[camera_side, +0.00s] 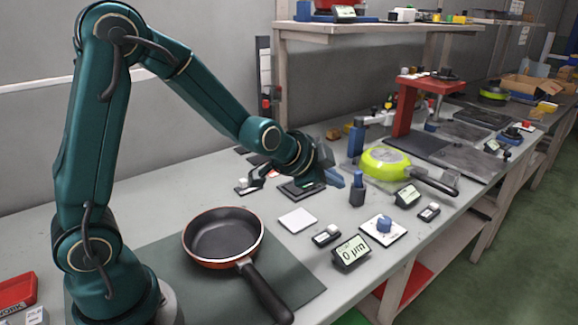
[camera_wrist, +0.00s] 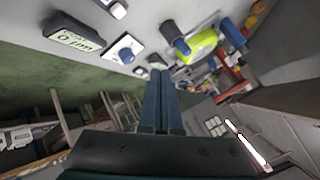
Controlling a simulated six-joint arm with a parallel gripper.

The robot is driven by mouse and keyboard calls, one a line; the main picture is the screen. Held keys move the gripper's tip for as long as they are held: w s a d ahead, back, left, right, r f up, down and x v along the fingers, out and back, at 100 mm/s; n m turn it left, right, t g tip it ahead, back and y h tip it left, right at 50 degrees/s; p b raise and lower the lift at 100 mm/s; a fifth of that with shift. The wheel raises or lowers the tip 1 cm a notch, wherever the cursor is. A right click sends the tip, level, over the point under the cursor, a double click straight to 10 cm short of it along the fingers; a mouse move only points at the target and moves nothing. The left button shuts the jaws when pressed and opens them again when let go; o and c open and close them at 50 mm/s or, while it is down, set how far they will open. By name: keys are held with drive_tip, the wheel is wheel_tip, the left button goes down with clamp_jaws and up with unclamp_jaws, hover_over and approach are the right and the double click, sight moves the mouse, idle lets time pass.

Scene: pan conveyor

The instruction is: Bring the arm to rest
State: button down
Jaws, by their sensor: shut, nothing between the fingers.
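My teal arm reaches over the bench, and my gripper (camera_side: 345,178) hangs in the air above the middle of it. In the wrist view my gripper's two blue fingers (camera_wrist: 159,98) lie side by side, shut, with nothing between them. A red-rimmed dark pan (camera_side: 223,236) sits on the dark green mat (camera_side: 150,255) near my base, its handle pointing to the front right. A yellow-green pan (camera_side: 385,161) lies upside down farther right on the bench; it also shows in the wrist view (camera_wrist: 200,45).
A display reading 0 µm (camera_side: 351,252) and a white plate with a blue knob (camera_side: 383,229) stand near the front edge. A dark post with a blue top (camera_side: 357,190) stands close to my gripper. A red press stand (camera_side: 405,105) and a shelf (camera_side: 330,32) are behind.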

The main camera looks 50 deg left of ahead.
drive_tip(key=s+d+r+n+h, duration=0.1)
drive_tip(key=s+d+r+n, duration=0.15)
drive_tip(key=s+r, duration=0.7)
drive_tip(key=s+f+n+g, duration=0.2)
drive_tip(key=s, duration=0.5)
drive_tip(key=s+f+n+g, duration=0.2)
drive_tip(key=s+f+n, duration=0.1)
drive_tip(key=s, duration=0.4)
drive_tip(key=shift+f, duration=0.15)
